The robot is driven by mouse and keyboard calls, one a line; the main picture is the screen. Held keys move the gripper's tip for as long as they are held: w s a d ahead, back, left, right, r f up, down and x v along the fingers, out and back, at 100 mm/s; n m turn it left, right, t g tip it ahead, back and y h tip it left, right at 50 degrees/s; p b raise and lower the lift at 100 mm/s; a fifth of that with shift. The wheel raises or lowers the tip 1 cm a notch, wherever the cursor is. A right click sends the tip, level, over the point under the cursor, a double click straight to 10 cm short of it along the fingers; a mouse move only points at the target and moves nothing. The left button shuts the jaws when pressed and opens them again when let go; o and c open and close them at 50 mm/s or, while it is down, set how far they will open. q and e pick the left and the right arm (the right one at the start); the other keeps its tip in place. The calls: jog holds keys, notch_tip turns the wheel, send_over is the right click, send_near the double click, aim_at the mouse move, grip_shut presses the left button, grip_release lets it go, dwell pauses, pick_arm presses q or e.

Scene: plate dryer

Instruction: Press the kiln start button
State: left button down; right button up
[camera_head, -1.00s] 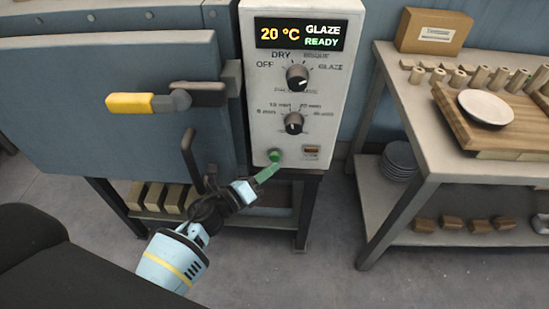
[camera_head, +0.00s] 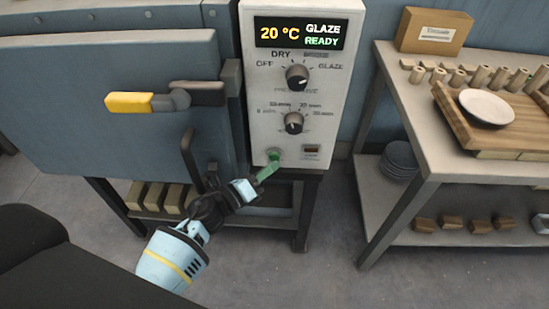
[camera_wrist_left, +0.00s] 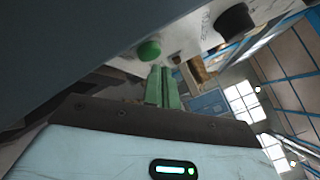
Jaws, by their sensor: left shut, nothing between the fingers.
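The kiln's control panel (camera_head: 335,85) is a white box; its display (camera_head: 300,33) reads 20 °C, GLAZE, READY. The green start button (camera_head: 275,154) sits low on the panel's left side, and shows as a round green knob in the left wrist view (camera_wrist_left: 149,50). My left gripper (camera_head: 268,171) has green fingers, shut and empty, with tips just below the button. In the left wrist view the fingertips (camera_wrist_left: 164,70) are close beside the button; I cannot tell whether they touch. My right gripper is not in view.
Two black dials (camera_head: 296,77) are above the button, and a small switch (camera_head: 311,151) is to its right. The closed kiln door (camera_head: 90,100) with a yellow handle (camera_head: 131,103) is on the left. A table (camera_head: 402,150) with a plate (camera_head: 486,107) stands right.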

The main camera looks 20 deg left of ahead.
pick_arm(q)
jog(key=shift+w, duration=0.15)
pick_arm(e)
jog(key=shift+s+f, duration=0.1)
pick_arm(q)
jog(key=shift+a, duration=0.1)
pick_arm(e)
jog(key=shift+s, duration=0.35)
